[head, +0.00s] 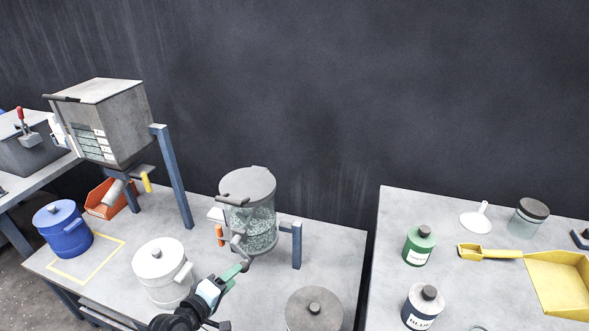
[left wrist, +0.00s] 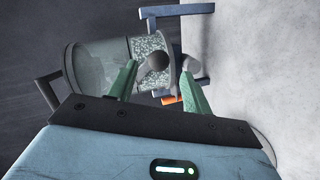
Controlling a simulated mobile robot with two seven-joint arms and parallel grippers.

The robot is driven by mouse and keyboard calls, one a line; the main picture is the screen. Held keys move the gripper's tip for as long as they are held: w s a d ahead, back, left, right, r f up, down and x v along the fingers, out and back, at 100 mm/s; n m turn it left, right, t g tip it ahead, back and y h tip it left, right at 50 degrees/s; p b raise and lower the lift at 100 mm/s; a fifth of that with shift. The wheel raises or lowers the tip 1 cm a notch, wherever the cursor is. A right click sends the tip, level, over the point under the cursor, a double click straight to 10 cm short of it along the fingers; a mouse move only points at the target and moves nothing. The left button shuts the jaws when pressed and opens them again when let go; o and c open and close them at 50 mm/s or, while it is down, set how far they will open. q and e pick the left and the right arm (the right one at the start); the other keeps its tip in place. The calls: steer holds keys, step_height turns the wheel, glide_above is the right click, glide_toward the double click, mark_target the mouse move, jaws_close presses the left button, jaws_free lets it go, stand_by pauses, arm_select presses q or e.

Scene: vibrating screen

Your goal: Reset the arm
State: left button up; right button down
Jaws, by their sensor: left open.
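My left gripper (head: 238,270) reaches in from the bottom of the head view, its green fingers just below the clear container of pale granules (head: 262,226) on its blue stand. In the left wrist view the gripper (left wrist: 158,74) is open, its two green fingers spread apart. A dark rounded knob (left wrist: 157,58) of the container's outlet shows between and beyond the fingertips. I cannot tell whether the fingers touch it. No object is held. My right gripper is not in view.
A white lidded pot (head: 158,262) stands left of my left gripper, and a grey-lidded pot (head: 314,312) to its right. A blue pot (head: 62,232) and a grey hopper (head: 115,125) are farther left. The right table holds a green bottle (head: 419,246) and a yellow dustpan (head: 560,285).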

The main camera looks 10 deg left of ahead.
arm_select(q)
steer(key=s+d+f+m+g, duration=0.2)
steer(key=s+f+m, duration=0.1)
steer(key=s, duration=0.7)
steer(key=s+d+f+m+g+y, duration=0.1)
steer(key=s+d+f+m, duration=0.1)
steer(key=s+m, duration=0.4)
steer(key=s+d+f+m+g+y, duration=0.1)
steer(key=s+d+f+m+g, duration=0.1)
steer(key=s, duration=1.3)
step_height(320, 180, down, 3)
steer(key=shift+s+d+r+m+g+p, duration=0.1)
steer(key=shift+s+d+m+g+p, duration=0.3)
steer(key=shift+m, duration=0.8)
steer(key=shift+w, duration=0.15)
